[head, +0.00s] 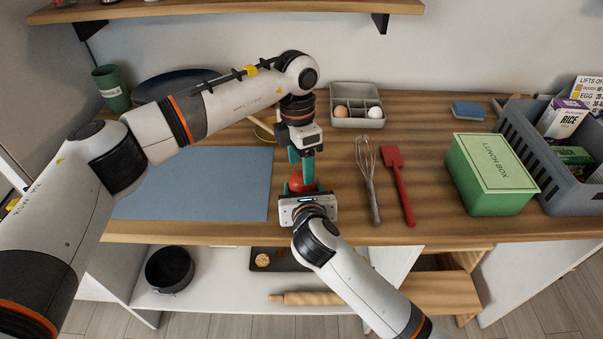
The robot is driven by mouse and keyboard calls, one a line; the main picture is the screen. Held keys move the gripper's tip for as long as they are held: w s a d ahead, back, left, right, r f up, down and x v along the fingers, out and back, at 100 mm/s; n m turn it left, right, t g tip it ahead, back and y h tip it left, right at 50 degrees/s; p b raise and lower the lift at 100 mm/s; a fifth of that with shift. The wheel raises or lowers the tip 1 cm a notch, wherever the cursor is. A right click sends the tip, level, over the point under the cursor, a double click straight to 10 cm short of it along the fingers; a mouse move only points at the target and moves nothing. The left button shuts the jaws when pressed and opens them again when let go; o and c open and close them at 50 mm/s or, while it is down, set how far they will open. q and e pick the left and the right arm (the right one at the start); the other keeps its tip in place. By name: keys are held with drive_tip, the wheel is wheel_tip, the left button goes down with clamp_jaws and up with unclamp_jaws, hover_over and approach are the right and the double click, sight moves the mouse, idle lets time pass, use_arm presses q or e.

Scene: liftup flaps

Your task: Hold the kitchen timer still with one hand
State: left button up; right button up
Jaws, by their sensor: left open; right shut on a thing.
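The red kitchen timer (303,185) is at the middle of the wooden table, near its front, just right of the blue mat. My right gripper (304,190) comes from the front and is shut on the timer; its body hides the timer's lower front. My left gripper (301,170) points down from above with its teal fingers open, right over the timer's top. I cannot tell whether those fingers touch it.
A blue mat (200,185) lies left. A whisk (368,180) and red spatula (398,184) lie close on the right. Further right stand a green lunch box (485,185) and a grey crate (530,150). An egg tray (345,95) is behind. A shelf (220,288) runs below.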

sight(302, 174)
use_arm(q)
drive_tip(key=shift+s+d+f, duration=0.1)
drive_tip(key=shift+s+f, duration=0.05)
drive_tip(key=shift+f, duration=1.65)
drive_tip(key=c, duration=0.7)
drive_tip(key=m, duration=0.4)
drive_tip(key=shift+m, duration=0.3)
drive_tip(key=o, duration=0.7)
wheel_tip(302, 174, up, 12)
drive_tip(key=w, duration=0.1)
drive_tip(key=shift+w, duration=0.2)
